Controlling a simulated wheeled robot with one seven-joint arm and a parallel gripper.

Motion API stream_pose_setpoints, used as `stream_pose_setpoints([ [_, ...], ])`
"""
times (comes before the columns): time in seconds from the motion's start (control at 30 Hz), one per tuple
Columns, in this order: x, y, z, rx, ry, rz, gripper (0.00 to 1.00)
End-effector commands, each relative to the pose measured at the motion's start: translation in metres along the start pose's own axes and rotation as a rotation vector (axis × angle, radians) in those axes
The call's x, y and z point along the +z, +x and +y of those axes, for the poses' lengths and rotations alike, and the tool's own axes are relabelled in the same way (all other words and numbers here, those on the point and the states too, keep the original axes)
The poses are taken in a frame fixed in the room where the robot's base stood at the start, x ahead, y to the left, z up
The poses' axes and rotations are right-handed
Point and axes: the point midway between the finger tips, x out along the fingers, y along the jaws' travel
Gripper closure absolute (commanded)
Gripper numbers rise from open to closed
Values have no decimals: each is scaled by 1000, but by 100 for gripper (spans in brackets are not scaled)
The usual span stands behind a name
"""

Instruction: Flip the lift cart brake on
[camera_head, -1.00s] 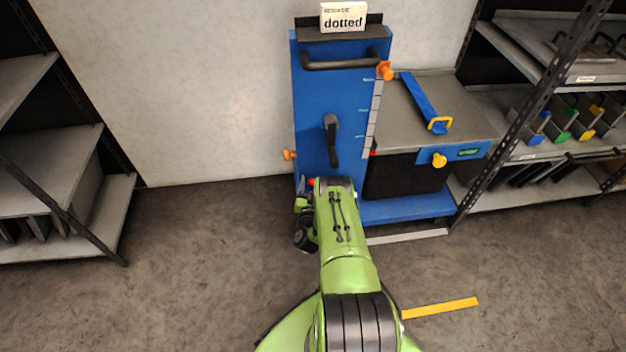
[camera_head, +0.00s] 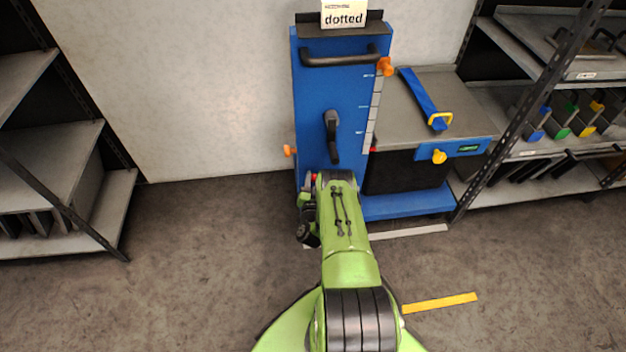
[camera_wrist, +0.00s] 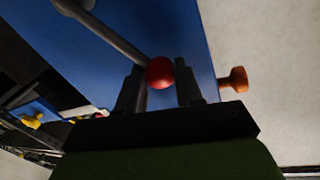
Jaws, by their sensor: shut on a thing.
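The blue lift cart (camera_head: 312,90) stands against the wall, with a black lever (camera_head: 332,140) on its front pointing down. In the wrist view, a dark rod (camera_wrist: 115,38) ends in a red ball knob (camera_wrist: 160,72), set against the cart's blue panel. My gripper (camera_wrist: 159,80) has one finger on each side of the knob and is shut on it.
An orange knob (camera_head: 290,151) sticks out on the cart's left edge, another (camera_head: 385,67) at its upper right. Shelves flank both sides. The floor at left (camera_head: 215,260) is clear.

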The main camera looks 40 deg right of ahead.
Motion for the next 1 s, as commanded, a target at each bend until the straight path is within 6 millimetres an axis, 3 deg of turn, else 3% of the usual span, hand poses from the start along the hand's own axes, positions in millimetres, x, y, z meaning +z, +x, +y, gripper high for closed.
stream_pose_setpoints([
  [0.5, -24, 8, 41, 16, 424, -88, 100],
  [1.0, -26, 18, 86, 32, 827, -166, 100],
])
